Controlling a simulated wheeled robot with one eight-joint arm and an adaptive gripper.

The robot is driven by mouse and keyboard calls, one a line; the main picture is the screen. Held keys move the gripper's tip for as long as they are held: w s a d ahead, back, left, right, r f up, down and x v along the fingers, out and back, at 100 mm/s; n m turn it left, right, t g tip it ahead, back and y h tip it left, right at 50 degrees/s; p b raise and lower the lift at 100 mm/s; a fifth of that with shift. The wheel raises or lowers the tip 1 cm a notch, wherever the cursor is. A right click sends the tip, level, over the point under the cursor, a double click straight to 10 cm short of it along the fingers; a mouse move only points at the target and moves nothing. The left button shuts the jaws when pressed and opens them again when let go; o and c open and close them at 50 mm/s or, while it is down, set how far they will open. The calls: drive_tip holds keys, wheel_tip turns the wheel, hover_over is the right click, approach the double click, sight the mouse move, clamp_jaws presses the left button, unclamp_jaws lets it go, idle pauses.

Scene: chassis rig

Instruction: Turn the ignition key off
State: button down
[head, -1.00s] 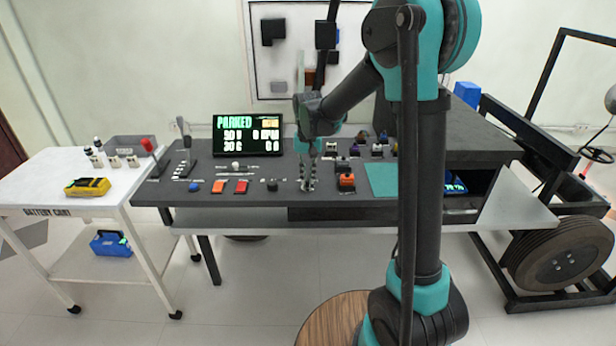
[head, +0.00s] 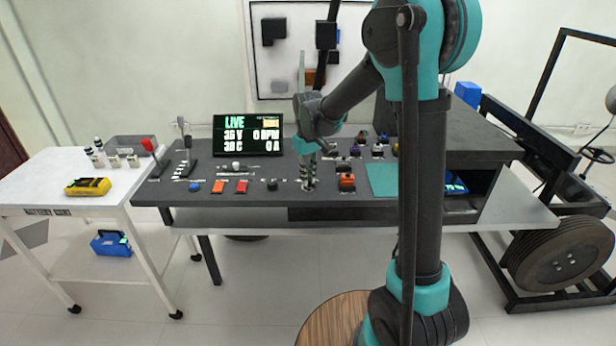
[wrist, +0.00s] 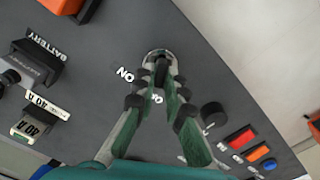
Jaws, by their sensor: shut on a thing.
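The ignition switch (wrist: 158,54) has a round metal collar on the dark sloped panel. The dark key (wrist: 162,72) stands in it between my fingertips. White lettering beside it is partly covered by my fingers. My gripper (wrist: 162,80) points down onto the switch and is shut on the key. In the head view my gripper (head: 308,184) is at the front middle of the console, and the key is too small to make out there. The display (head: 248,135) behind reads "LIVE", with smaller figures below.
Right of my gripper stands an orange-topped block (head: 347,181). To the left are a black knob (head: 272,185), red and orange buttons and a blue button (head: 194,187). A white cart (head: 45,180) with a yellow meter (head: 87,187) stands at the far left.

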idle(0.3)
drive_tip(key=c, duration=1.6)
unclamp_jaws()
wheel_tip(320, 180, up, 12)
drive_tip(key=s+d+f+m+t, duration=0.1)
drive_tip(key=s+d+f+m, duration=0.1)
drive_tip(key=s+d+f, duration=0.3)
drive_tip(key=s+d+f+m+t, duration=0.1)
drive_tip(key=s+d+f, duration=0.4)
drive_tip(key=s, duration=0.6)
drive_tip(key=s+d+f+m+t, duration=0.2)
drive_tip(key=s+d+f+m, duration=0.1)
drive_tip(key=s+d+f, duration=0.3)
drive_tip(key=shift+s+d+f, duration=0.1)
drive_tip(key=shift+s+d, duration=0.8)
drive_tip(key=shift+d, duration=0.2)
